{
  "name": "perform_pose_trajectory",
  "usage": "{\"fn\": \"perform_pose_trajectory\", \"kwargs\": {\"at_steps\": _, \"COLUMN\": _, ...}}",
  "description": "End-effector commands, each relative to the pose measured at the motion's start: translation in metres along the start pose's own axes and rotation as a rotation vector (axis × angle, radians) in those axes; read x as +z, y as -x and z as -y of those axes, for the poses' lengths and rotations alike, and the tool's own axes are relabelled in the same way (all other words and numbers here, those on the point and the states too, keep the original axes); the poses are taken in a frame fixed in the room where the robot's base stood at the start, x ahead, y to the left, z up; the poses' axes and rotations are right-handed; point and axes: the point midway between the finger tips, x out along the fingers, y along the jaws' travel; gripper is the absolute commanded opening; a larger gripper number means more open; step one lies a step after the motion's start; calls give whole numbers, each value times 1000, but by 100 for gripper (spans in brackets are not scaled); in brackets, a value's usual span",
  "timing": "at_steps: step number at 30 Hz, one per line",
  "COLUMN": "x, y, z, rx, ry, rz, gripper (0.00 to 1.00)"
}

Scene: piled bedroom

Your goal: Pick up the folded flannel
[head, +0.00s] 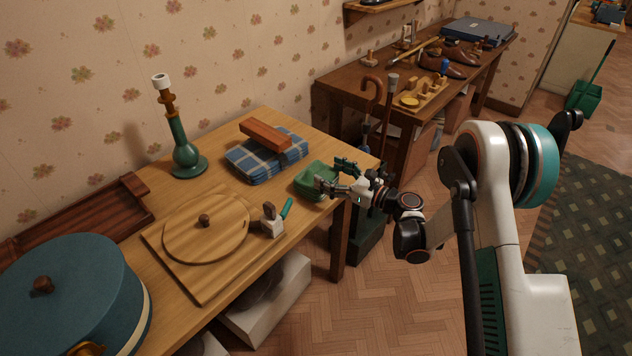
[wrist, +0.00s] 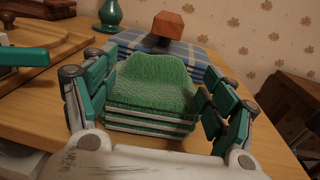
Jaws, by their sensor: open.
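The folded flannel (head: 311,181) is a green, textured cloth in a neat stack of layers, lying near the right end of the wooden table. It also fills the middle of the wrist view (wrist: 152,88), with pale edges showing between its layers. My gripper (head: 333,176) is open at the flannel's right side, low over the table's edge. In the wrist view, its teal-padded fingers (wrist: 155,80) stand to the left and right of the flannel. I cannot tell whether either finger touches it.
A blue plaid folded cloth (head: 254,164) with a reddish-brown block (head: 265,135) on top lies just behind the flannel. A stamp-like object with a green handle (head: 273,220), a round lid on a board (head: 206,228) and a green candlestick (head: 184,152) stand to the left.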

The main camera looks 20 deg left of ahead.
Motion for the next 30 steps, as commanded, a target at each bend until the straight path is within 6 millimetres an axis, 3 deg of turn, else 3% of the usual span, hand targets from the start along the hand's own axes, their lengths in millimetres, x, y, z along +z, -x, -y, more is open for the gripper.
{"fn": "perform_pose_trajectory", "kwargs": {"at_steps": 5, "x": 0, "y": -10, "z": 0, "rx": 0, "ry": 0, "rz": 0, "gripper": 78}}
{"fn": "perform_pose_trajectory", "kwargs": {"at_steps": 14, "x": 0, "y": -50, "z": -1, "rx": 1, "ry": -1, "rz": 0, "gripper": 78}}
{"fn": "perform_pose_trajectory", "kwargs": {"at_steps": 21, "x": 2, "y": -53, "z": 0, "rx": -2, "ry": -1, "rz": 0, "gripper": 78}}
{"fn": "perform_pose_trajectory", "kwargs": {"at_steps": 23, "x": 2, "y": -52, "z": 0, "rx": -2, "ry": -1, "rz": 0, "gripper": 66}}
{"fn": "perform_pose_trajectory", "kwargs": {"at_steps": 30, "x": 2, "y": -52, "z": 0, "rx": -1, "ry": -1, "rz": 0, "gripper": 12}}
